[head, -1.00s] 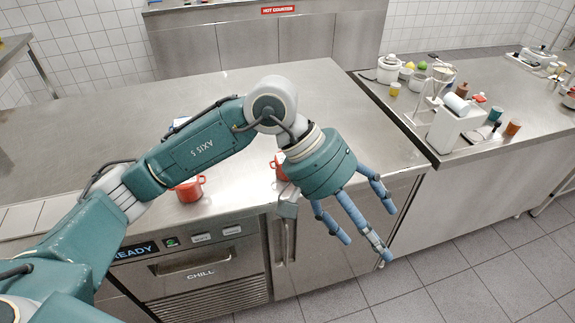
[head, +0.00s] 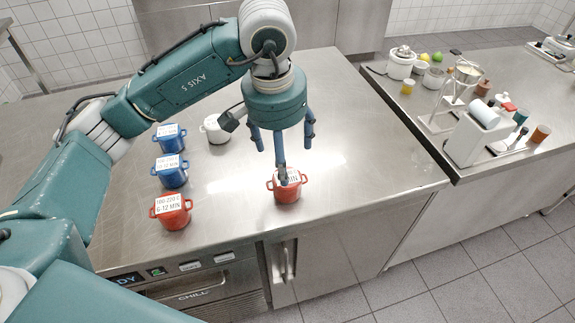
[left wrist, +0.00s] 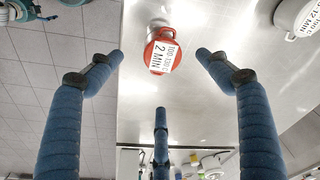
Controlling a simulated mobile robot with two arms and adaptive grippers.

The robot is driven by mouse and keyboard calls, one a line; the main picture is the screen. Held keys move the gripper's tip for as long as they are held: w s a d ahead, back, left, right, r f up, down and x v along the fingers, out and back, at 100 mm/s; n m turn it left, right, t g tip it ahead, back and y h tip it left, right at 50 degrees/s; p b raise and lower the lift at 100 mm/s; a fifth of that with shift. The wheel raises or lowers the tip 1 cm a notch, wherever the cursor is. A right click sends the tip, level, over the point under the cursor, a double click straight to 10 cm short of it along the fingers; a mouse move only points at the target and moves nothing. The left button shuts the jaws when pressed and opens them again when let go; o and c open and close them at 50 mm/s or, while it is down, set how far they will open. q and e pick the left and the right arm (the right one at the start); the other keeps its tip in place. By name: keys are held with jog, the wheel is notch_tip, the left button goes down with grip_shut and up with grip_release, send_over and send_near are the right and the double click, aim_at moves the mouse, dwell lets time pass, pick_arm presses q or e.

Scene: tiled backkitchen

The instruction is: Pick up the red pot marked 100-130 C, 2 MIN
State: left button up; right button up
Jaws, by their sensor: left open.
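The red pot marked 100-130 C, 2 MIN (head: 287,193) stands upright on the steel counter near its front edge. A finger partly covers its lid label in the head view. In the left wrist view the red pot (left wrist: 155,64) shows at top centre, its label readable. My left gripper (head: 284,152) hangs fingers down above this pot, open and empty. One finger overlaps the lid in the head view; I cannot tell whether it touches. In the left wrist view the fingers are spread, with the pot beyond their tips. My right gripper is not in view.
Another red pot (head: 172,213), marked 6-12 MIN, stands left with two blue pots, (head: 172,172) and (head: 170,138). A white pot (head: 215,130) is behind. The steel counter (head: 350,130) is clear to the right. A side counter holds a white device (head: 475,140) and small containers.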

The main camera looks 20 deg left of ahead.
aim_at(289, 194)
pick_arm(q)
jog(key=shift+w+f, duration=0.45)
jog(key=shift+f, duration=0.25)
notch_tip(289, 194, down, 4)
jog(key=shift+s+d+r+p, duration=0.1)
jog(key=shift+d+r+p, duration=0.05)
jog(key=shift+p, duration=0.6)
jog(key=shift+f, duration=0.3)
jog(key=f+p, duration=0.1)
jog(key=f, duration=0.1)
jog(key=w+f+p, duration=0.1)
jog(key=shift+w+f, duration=0.1)
jog(key=shift+f, duration=0.7)
jog(key=shift+w, duration=0.1)
jog(key=c, duration=1.3)
jog(key=shift+c, duration=0.9)
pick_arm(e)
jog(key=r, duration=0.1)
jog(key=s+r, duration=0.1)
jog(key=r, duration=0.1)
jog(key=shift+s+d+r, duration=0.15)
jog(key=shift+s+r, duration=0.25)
pick_arm(q)
jog(key=shift+r, duration=0.15)
